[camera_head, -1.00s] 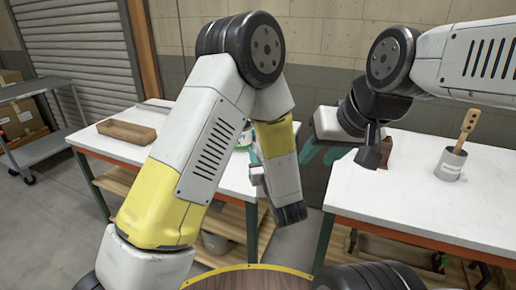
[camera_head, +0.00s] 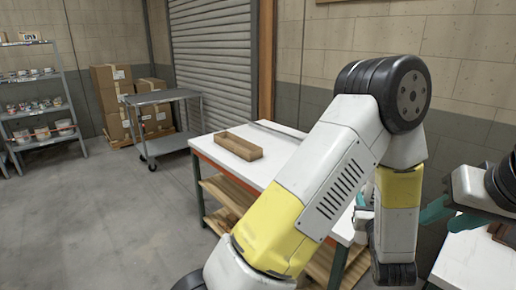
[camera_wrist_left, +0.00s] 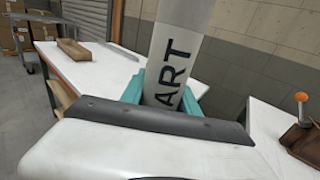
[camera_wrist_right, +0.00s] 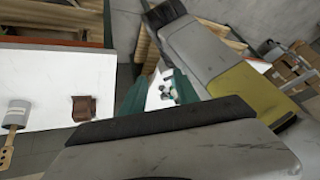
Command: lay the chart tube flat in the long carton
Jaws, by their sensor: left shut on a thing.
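The chart tube (camera_wrist_left: 178,50) is a pale grey cylinder with dark letters "ART" showing. In the left wrist view it stands up between the teal fingers of my left gripper (camera_wrist_left: 163,92), which is shut on it. Its top end is out of that view. In the head view my left arm hides the tube and most of that gripper. The long carton (camera_head: 232,150) is a brown open box on the white table, left of my left arm; it also shows in the left wrist view (camera_wrist_left: 73,52). My right gripper (camera_wrist_right: 160,90) is open and empty, its teal fingers apart.
The white table (camera_head: 222,162) has clear surface around the carton, and a thin grey strip (camera_head: 280,128) lies along its back. A grey cart (camera_head: 165,97), brown boxes (camera_head: 113,95) and a shelf rack (camera_head: 40,100) stand beyond. A second table (camera_wrist_right: 45,80) holds a brown block (camera_wrist_right: 84,108).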

